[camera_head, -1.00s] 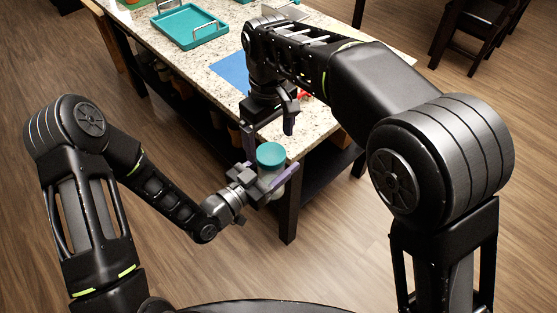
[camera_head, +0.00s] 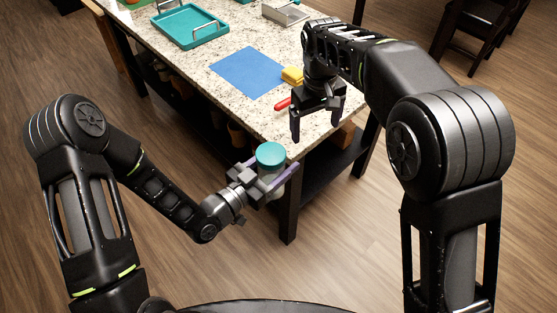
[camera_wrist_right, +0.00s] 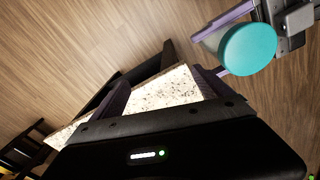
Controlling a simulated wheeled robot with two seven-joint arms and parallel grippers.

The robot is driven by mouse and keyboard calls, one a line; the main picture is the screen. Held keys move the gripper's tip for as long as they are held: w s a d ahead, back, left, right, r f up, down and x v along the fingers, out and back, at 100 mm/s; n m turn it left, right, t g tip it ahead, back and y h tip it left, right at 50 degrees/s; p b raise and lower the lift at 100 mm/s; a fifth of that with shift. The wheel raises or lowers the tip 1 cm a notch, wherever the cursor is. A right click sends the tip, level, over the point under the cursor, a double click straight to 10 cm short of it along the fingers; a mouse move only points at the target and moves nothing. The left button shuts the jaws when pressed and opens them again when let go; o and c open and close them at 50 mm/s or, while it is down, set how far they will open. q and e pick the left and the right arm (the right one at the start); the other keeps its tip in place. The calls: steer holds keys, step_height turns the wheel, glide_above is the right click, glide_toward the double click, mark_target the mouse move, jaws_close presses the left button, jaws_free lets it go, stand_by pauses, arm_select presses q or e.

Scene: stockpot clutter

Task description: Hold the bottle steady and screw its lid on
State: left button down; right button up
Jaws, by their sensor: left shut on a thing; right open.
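The bottle (camera_head: 268,177) is a pale, see-through body held upright off the front corner of the table. Its teal lid (camera_head: 271,154) sits on top; I cannot tell how far it is screwed down. My left gripper (camera_head: 276,168) is shut on the bottle, with purple fingers on either side below the lid. My right gripper (camera_head: 316,123) is open and empty, to the right of and beyond the bottle, fingers pointing down near the table edge. In the right wrist view, the lid (camera_wrist_right: 249,49) is at upper right, outside the right gripper's fingers (camera_wrist_right: 162,92).
The speckled table (camera_head: 205,90) holds a teal tray (camera_head: 190,27), a blue mat (camera_head: 248,73), a yellow sponge-like block (camera_head: 292,75), a red item (camera_head: 283,104) and a grey metal box (camera_head: 286,12).

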steer(key=s+d+f+m+y, duration=0.15)
steer(key=s+f, duration=0.25)
steer(key=f, duration=0.5)
steer(key=s+d+f+m+g, duration=0.1)
steer(key=s+d+f, duration=0.2)
steer(key=f, duration=0.5)
steer(key=s+d+f+m+y, duration=0.15)
steer(key=s+f, duration=0.25)
steer(key=f, duration=0.5)
steer(key=s+a+f+m, duration=0.1)
steer(key=s+f+m, duration=0.1)
steer(key=s, duration=0.6)
steer(key=s+a+f+m+t+y, duration=0.1)
steer(key=s+f, duration=0.3)
steer(key=s, duration=0.5)
steer(key=shift+a+m+y, duration=0.3)
steer(key=shift+a+m, duration=0.05)
steer(key=shift+m, duration=0.05)
